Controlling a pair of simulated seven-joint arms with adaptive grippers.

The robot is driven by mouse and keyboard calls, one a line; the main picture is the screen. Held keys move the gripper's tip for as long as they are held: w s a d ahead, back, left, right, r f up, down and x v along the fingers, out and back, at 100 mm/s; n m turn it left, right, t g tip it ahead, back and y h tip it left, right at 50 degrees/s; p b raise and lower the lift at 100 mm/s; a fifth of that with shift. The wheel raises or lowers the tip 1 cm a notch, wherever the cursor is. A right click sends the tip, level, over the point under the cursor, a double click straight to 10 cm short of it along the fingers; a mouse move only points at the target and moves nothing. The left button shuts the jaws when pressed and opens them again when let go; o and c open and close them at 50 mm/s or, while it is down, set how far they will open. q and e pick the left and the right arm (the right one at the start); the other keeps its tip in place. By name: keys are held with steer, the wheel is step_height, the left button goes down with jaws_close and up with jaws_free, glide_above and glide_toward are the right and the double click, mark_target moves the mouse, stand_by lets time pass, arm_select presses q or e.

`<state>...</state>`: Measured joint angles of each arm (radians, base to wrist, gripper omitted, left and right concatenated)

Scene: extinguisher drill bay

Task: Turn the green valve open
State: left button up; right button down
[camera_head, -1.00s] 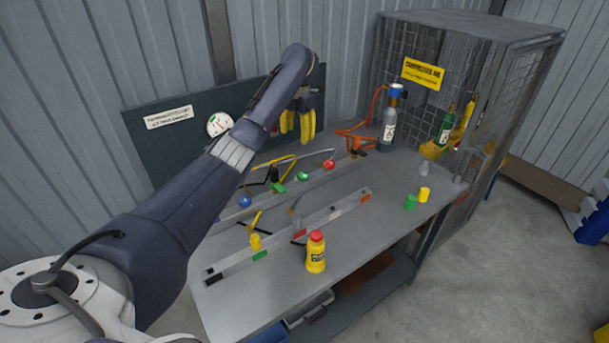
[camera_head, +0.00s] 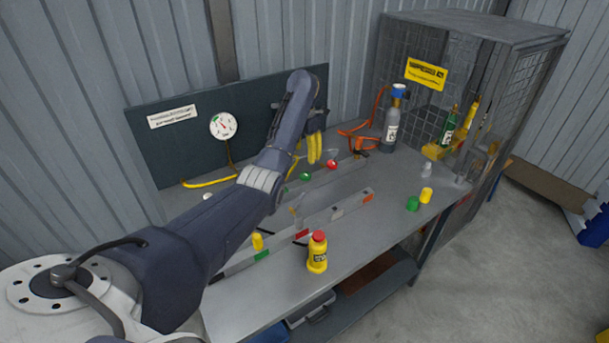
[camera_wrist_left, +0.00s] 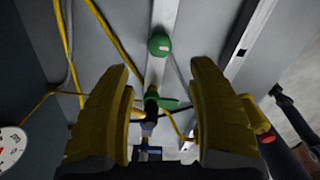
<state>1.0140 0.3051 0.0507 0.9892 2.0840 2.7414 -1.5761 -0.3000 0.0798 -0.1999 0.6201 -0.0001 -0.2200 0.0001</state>
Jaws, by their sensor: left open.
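My left gripper (camera_head: 314,148) is open and empty, its yellow fingers pointing down above the back part of the bench. In the left wrist view its fingers (camera_wrist_left: 160,68) are spread wide. A green lever on a dark valve (camera_wrist_left: 163,103) shows between them, below and apart from them as far as I can tell. A round green knob (camera_wrist_left: 159,45) sits farther along the same grey rail. That green knob (camera_head: 305,176) also shows in the head view, beside my arm, while the lever is hidden behind the arm there. The right gripper is out of view.
A red knob (camera_head: 332,164) stands near the green one. A yellow bottle (camera_head: 317,254) stands near the bench's front edge. A grey cylinder (camera_head: 392,122) stands beside the mesh cage. Yellow hoses (camera_wrist_left: 102,35) run close to the valve. A gauge (camera_head: 223,126) hangs on the back panel.

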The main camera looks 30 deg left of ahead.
mark_target(304, 174)
arm_select(q)
step_height(304, 174, down, 10)
steer(key=shift+r, duration=0.1)
stand_by(0.4)
jaws_close()
stand_by(0.5)
